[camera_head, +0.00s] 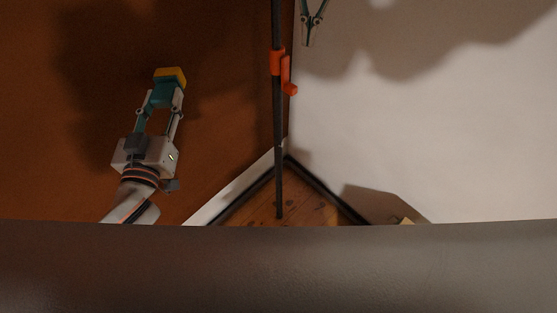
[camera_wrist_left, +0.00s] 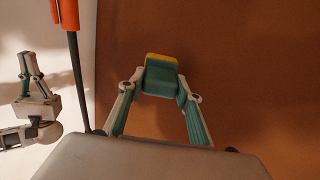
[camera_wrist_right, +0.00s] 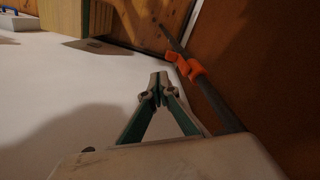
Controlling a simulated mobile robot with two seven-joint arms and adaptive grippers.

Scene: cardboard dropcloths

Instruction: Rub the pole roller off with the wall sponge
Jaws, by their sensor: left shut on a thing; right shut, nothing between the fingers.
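The wall sponge, a small teal block with a yellow layer, is in my left gripper (camera_head: 164,97) at the left of the head view; the sponge's yellow face (camera_head: 170,74) points away from the fingers. It also shows in the left wrist view (camera_wrist_left: 160,76). My right gripper (camera_head: 308,43) is shut and empty, just right of the pole. The pole also shows in the right wrist view (camera_wrist_right: 219,107).
Wooden floor (camera_head: 300,209) shows at the pole's foot. A wooden box-like thing (camera_wrist_right: 68,16) and a blue-handled tray (camera_wrist_right: 15,22) lie at the upper left of the right wrist view.

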